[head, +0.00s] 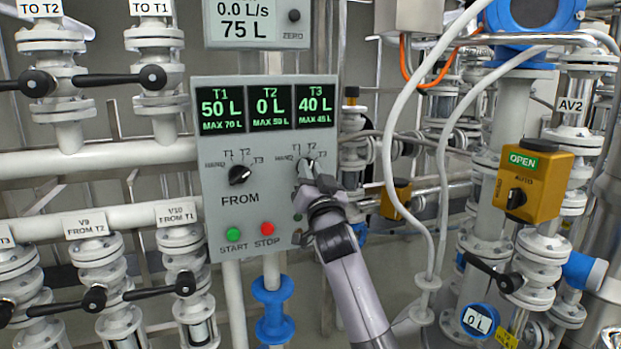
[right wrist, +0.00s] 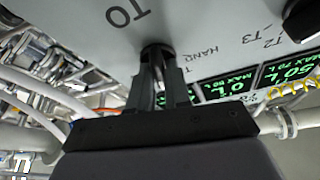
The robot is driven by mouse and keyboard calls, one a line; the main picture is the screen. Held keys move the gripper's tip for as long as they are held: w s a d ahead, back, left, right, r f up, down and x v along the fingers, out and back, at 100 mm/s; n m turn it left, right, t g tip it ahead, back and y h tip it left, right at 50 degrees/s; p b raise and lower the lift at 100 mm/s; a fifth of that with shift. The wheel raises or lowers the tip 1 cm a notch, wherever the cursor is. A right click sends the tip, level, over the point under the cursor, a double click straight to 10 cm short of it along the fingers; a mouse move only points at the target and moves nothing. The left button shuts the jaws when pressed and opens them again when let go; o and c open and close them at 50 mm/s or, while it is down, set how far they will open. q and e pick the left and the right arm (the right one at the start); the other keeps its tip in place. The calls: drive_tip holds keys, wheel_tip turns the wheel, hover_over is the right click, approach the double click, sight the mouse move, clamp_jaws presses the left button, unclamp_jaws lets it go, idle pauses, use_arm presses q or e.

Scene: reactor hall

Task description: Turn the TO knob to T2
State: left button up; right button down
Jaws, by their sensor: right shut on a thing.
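The grey control panel (head: 215,200) carries the TO knob (head: 305,165) on its right side, with marks HAND, T1, T2 and T3 around it. My right gripper (head: 309,177) reaches up from below and is shut on the TO knob, covering much of it and its label. In the right wrist view, the two dark fingers (right wrist: 160,75) close around the black TO knob (right wrist: 158,48), beside the TO lettering. I cannot tell which mark the knob points to. My left gripper is not in view.
The FROM knob (head: 240,174) sits left of the TO knob. The green START button (head: 233,235) and red STOP button (head: 267,229) are below. The display (head: 270,107) reads T1 50 L, T2 0 L, T3 40 L. Pipes and a hanging pale hose (head: 391,150) stand to the right.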

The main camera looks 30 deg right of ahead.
drive_tip(key=shift+m+h, duration=0.4)
drive_tip(key=shift+m, duration=0.1)
drive_tip(key=c, duration=1.2)
unclamp_jaws()
drive_tip(key=shift+o, duration=0.2)
drive_tip(key=shift+s, duration=0.1)
drive_tip(key=b+v, duration=0.1)
drive_tip(key=v, duration=0.6)
